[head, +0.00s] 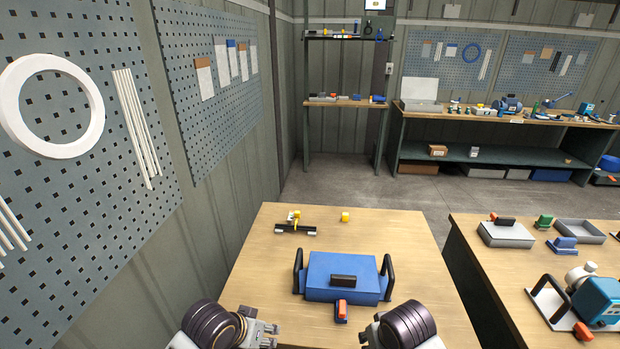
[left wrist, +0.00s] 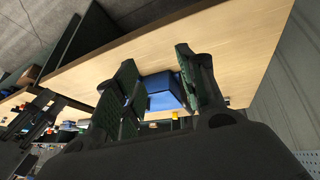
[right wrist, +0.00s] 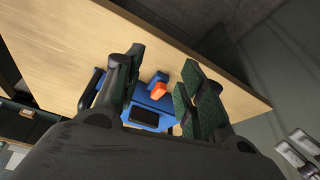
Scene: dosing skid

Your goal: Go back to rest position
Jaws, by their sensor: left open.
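A blue case (head: 326,288) with a black grip on its lid and black side handles lies on the near wooden table (head: 400,250). A small blue piece with an orange top (head: 341,309) is at its front. My left gripper (head: 268,334) is open and empty at the table's near edge, left of the case. My right gripper (head: 366,338) is near that edge on the right, mostly hidden by its wrist. The right wrist view shows its fingers (right wrist: 160,82) apart with nothing held. The case also shows beyond the fingers in the left wrist view (left wrist: 165,92).
A yellow and black fixture (head: 295,227) and a small yellow block (head: 345,216) stand at the table's back. A second table (head: 500,270) on the right bears trays and a pump unit. A pegboard wall (head: 90,180) borders the left.

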